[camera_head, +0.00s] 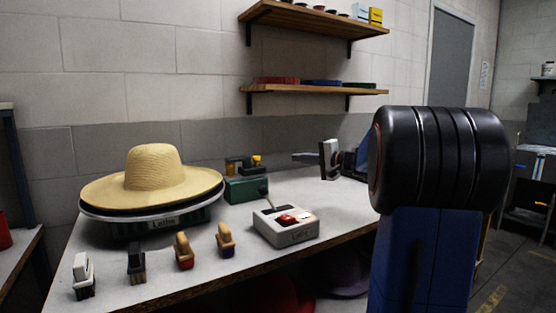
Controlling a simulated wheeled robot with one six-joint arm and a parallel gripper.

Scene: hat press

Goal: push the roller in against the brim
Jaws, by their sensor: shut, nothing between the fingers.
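A straw hat (153,167) sits crown up on a dark round stand labelled "Lathe" (165,224), its wide brim (110,192) spreading past the crown. To the right of the brim stands a green unit (246,191) with a small dark and yellow assembly on top, which looks like the roller (236,165). In this view a small gap shows between it and the brim; whether they touch in depth I cannot tell. My gripper (296,157) is shut and empty, right of the green unit and apart from it, pointing left above the table.
A pale control box (280,236) with a red switch and a lever stands in front of the green unit. Several brushes (184,252) stand along the table's front edge. Two wooden shelves (310,90) hang on the wall behind. My black and blue arm hides the table's right end.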

